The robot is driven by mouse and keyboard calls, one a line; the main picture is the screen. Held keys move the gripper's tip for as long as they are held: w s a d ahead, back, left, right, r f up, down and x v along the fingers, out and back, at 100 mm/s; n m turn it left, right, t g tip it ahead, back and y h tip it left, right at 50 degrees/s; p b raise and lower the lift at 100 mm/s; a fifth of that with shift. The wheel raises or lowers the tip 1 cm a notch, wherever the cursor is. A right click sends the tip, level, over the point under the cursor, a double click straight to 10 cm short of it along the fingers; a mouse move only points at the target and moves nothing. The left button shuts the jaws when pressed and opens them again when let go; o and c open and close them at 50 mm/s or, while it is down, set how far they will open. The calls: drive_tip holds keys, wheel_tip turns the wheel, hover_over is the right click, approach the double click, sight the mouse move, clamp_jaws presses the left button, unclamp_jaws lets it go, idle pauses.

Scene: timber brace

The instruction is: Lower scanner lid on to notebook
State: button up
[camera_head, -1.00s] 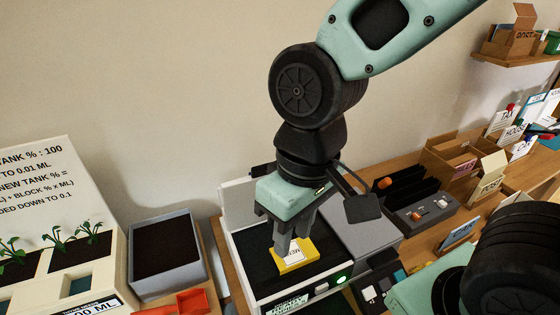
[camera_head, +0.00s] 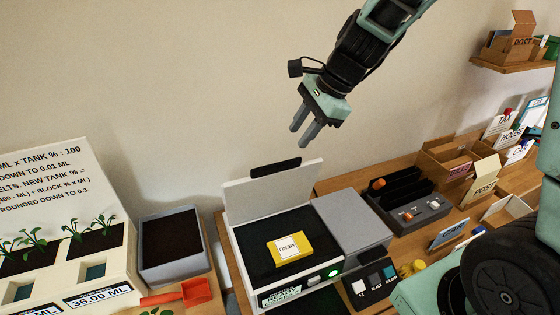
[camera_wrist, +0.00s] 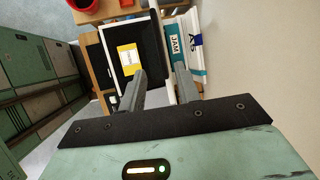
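The scanner (camera_head: 237,248) stands on the wooden bench, and its pale lid (camera_head: 272,193) is raised, leaning back toward the wall. A black handle (camera_head: 276,168) sits on the lid's top edge. The yellow notebook (camera_head: 273,257), with a white label reading MENU, lies flat on the dark scanner bed. It also shows in the wrist view (camera_wrist: 125,68). My gripper (camera_head: 299,140) is in the air above and slightly right of the raised lid, apart from it. Its two fingers are spread with nothing between them; they also show in the wrist view (camera_wrist: 160,85).
A grey block (camera_head: 352,222) adjoins the scanner on the right, with a black-slotted device (camera_head: 412,200) beyond. A soil-filled planter box (camera_head: 170,243) and a red scoop (camera_head: 195,291) are to the left. The air around the raised lid looks clear.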

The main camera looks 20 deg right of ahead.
sight(279, 163)
drive_tip(key=x, duration=1.1)
clamp_jaws()
